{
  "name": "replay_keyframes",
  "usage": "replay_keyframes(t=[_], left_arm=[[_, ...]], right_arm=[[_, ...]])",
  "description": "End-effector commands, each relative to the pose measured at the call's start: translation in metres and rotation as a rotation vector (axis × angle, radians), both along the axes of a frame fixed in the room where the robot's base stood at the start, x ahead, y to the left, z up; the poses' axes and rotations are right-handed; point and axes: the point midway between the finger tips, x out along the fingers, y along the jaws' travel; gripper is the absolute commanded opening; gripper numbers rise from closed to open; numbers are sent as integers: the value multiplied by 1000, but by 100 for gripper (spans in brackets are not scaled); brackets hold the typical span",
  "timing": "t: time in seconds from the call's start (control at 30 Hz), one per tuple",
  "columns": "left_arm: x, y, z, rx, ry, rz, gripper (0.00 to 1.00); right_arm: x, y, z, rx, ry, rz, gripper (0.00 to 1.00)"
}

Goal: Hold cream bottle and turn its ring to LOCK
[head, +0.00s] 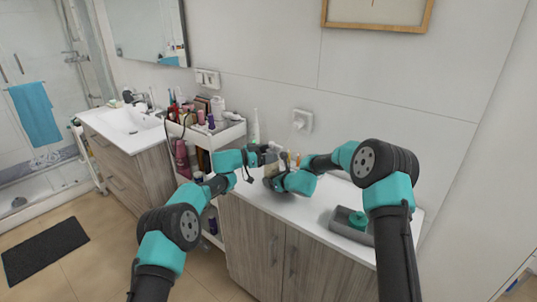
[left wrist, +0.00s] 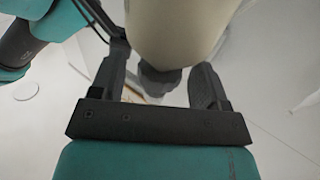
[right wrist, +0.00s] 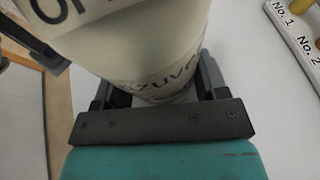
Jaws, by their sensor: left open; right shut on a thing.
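The cream bottle (right wrist: 130,55) is pale with dark printed lettering. My right gripper (right wrist: 157,82) is shut on its body, one finger on each side. In the left wrist view the bottle (left wrist: 180,30) fills the upper middle. A dark grey knobbed part (left wrist: 160,82), which looks like its ring, shows below the pale body. My left gripper (left wrist: 160,76) is open, its fingers on either side of that part; contact cannot be told. In the head view my left gripper (head: 269,154) and the arms mostly hide the bottle. Any LOCK mark is not visible.
A grey tray (head: 338,225) with a teal item (head: 357,220) lies on the white counter at right. A numbered white strip (right wrist: 285,22) shows in the right wrist view. A white bottle (head: 256,126) stands behind my grippers. A crowded cart (head: 228,133) stands at left.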

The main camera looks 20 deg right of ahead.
Motion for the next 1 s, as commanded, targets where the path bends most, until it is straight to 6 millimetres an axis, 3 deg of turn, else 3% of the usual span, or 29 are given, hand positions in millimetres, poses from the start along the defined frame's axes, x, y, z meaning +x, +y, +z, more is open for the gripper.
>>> replay_keyframes(t=[0.07, 0.57, 1.0], left_arm=[[0, 0, 0, 0, 0, 0, 66], [0, 0, 0, 0, -1, 0, 19], [0, -1, 3, -7, -3, 40, 19]], right_arm=[[0, 0, 1, 1, -2, 0, 30], [0, 0, 1, 0, -1, 0, 30], [0, 0, 1, 0, -1, 0, 30]])
